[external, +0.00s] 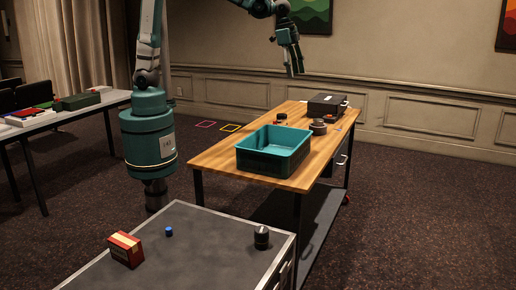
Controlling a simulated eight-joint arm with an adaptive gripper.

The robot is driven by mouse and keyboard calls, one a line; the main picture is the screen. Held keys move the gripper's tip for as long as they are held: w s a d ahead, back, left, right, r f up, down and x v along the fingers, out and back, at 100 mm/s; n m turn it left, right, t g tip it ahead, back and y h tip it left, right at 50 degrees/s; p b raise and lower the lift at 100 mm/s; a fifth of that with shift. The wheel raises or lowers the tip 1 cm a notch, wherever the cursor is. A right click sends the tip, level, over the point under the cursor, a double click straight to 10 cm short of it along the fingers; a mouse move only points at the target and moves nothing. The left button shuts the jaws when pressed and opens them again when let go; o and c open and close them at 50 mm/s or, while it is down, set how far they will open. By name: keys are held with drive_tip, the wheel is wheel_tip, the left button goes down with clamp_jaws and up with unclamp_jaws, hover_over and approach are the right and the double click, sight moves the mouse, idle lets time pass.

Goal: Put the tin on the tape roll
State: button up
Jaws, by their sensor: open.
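My gripper (294,70) is open and empty, pointing down high above the far part of the wooden desk (220,153). A short dark round thing (319,128), which looks like the tape roll, lies on the desk behind the teal bin. A smaller grey round thing (282,116) to its left may be the tin, but it is too small to tell. My gripper is well above both and touches neither.
A teal open bin (272,162) stands at the desk's near end. A black case (327,104) sits at the far end. A nearer grey cabinet top (205,246) holds a red box (125,249), a blue cap (169,231) and a dark cylinder (261,238).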

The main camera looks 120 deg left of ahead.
drive_tip(key=s+d+r+t, duration=0.1)
drive_tip(key=s+d+r, duration=0.3)
drive_tip(key=s+d, duration=0.45)
drive_tip(key=s+d+f+t, duration=0.1)
drive_tip(key=s+d+t, duration=0.1)
drive_tip(key=s+d, duration=0.7)
drive_tip(key=s+d+f+n+t+h, duration=0.1)
drive_tip(key=s+d+f, duration=0.1)
drive_tip(key=s+d, duration=0.8)
drive_tip(key=shift+s+t, duration=0.4)
drive_tip(key=shift+s, duration=0.25)
drive_tip(key=shift+f, duration=0.15)
